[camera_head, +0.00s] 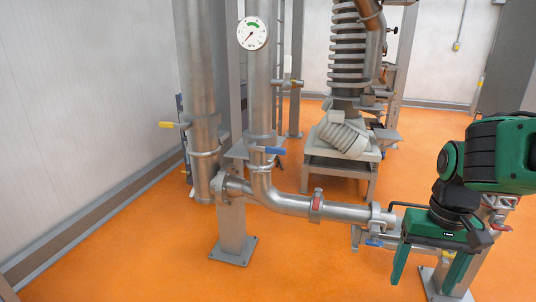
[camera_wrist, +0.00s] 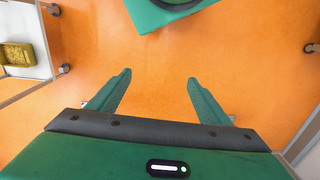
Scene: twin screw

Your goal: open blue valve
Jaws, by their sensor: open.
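A blue valve handle (camera_head: 271,151) sticks out to the right from the vertical steel pipe, below the pressure gauge. A second blue handle (camera_head: 375,243) sits lower, on the piping near the right end of the horizontal pipe. My gripper (camera_head: 424,280) hangs at the right, fingers pointing down, open and empty. It is right of the lower blue handle and well right of and below the upper one. The wrist view shows its two fingers (camera_wrist: 158,78) spread apart over bare orange floor; no blue handle shows there.
A red-handled valve (camera_head: 317,200) sits on the horizontal pipe (camera_head: 345,211). A yellow handle (camera_head: 168,125) is on the left pipe. A gauge (camera_head: 252,33) faces me. A coiled machine (camera_head: 347,130) stands behind. The floor at front left is clear.

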